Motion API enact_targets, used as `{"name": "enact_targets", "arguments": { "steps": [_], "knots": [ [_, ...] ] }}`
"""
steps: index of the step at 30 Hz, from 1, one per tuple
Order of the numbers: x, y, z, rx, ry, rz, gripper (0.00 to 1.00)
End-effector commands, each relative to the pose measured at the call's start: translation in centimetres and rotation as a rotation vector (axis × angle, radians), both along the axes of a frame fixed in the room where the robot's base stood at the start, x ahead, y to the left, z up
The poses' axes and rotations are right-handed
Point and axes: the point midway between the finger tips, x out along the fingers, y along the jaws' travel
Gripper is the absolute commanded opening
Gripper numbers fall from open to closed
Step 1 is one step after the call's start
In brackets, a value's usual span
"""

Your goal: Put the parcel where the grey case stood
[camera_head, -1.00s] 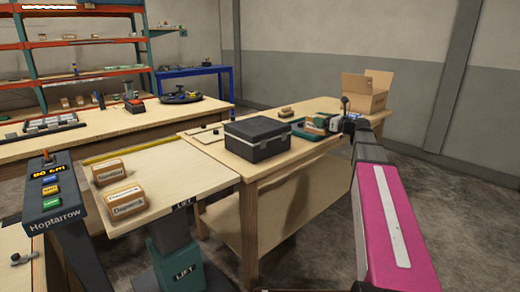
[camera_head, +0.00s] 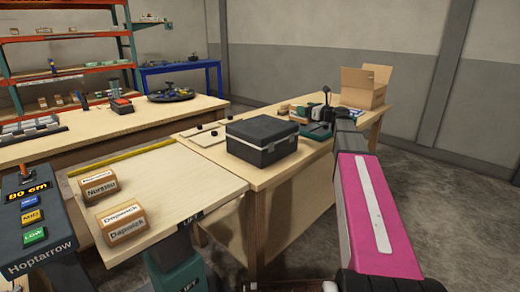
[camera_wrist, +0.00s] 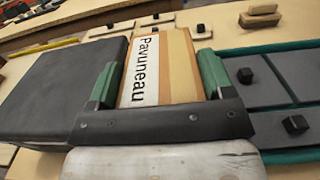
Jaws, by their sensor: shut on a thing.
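A tan parcel with a white label reading "Pavuneau" (camera_wrist: 155,70) is between the two green fingers of my gripper (camera_wrist: 158,85) in the wrist view. The gripper is shut on it. In the head view my gripper (camera_head: 312,112) is over the far part of the wooden table, and the parcel is small and partly hidden there. A dark grey case (camera_head: 262,138) stands closed on that table, left of and nearer than the gripper. The case also shows at the left of the wrist view (camera_wrist: 60,90), beside the gripper.
A teal-edged tray with dark panels (camera_wrist: 290,75) lies right of the parcel. An open carton (camera_head: 365,88) stands at the table's far end. Two labelled boxes, "Nursted" (camera_head: 98,186) and "Dapwick" (camera_head: 122,224), sit on the lift table (camera_head: 185,180). The Hoptarrow console (camera_head: 35,225) reads 80 cm.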

Motion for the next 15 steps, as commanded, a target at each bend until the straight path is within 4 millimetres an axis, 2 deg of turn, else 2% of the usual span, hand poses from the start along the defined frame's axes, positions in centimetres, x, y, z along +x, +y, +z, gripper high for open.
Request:
{"name": "enact_targets", "arguments": {
  "steps": [8, 15],
  "knots": [
    [0.0, 0.0, -2.2, 0.001, 0.001, -0.001, 0.37],
    [0.0, 0.0, -5.9, 0.001, 0.001, 0.000, 0.37]
  ]
}}
